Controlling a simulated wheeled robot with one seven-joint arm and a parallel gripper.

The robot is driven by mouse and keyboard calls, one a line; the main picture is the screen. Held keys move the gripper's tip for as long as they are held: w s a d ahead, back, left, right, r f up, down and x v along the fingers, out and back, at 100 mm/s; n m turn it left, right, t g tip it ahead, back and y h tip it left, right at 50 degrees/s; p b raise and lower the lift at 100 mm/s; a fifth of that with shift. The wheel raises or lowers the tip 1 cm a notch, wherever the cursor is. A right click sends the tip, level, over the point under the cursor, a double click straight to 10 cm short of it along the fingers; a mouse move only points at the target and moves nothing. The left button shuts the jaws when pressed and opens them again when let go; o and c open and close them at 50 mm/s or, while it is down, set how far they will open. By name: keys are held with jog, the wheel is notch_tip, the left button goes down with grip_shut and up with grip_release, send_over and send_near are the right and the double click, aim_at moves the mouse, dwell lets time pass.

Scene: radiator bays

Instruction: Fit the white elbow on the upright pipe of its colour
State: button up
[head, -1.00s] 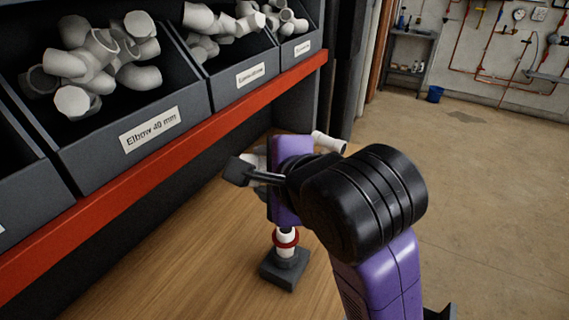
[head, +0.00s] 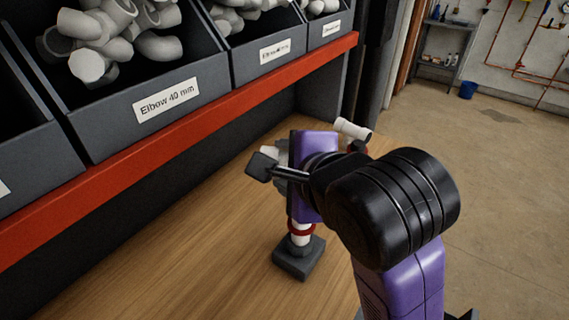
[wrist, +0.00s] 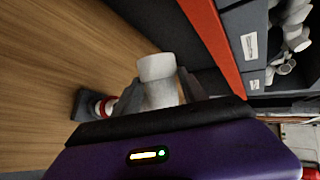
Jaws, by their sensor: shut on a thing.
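My gripper (wrist: 158,92) is shut on the white elbow (wrist: 158,78), which sticks out between the two dark fingers in the wrist view. In the head view the elbow (head: 281,153) is mostly hidden behind my wrist parts. An upright white pipe (head: 301,239) with a red ring stands on a dark square base on the bench. My purple gripper body hides its top in the head view. In the wrist view the pipe (wrist: 104,107) is left of the elbow and apart from it.
A wooden bench (head: 190,235) is clear to the left. A red shelf edge (head: 200,120) with dark bins of white fittings, one labelled Elbow 40 mm (head: 167,100), runs along the back. Another white pipe piece (head: 352,130) shows just beyond my gripper.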

notch_tip(320, 180, down, 7)
jog(key=b, duration=0.6)
dwell(0.7)
jog(key=shift+r, duration=0.1)
jog(key=o, duration=1.5)
jog(key=shift+s, duration=0.1)
jog(key=v, duration=0.7)
jog(key=shift+s+d+r+p, duration=0.15)
jog(key=shift+s+p, duration=0.1)
jog(key=shift+p, duration=0.15)
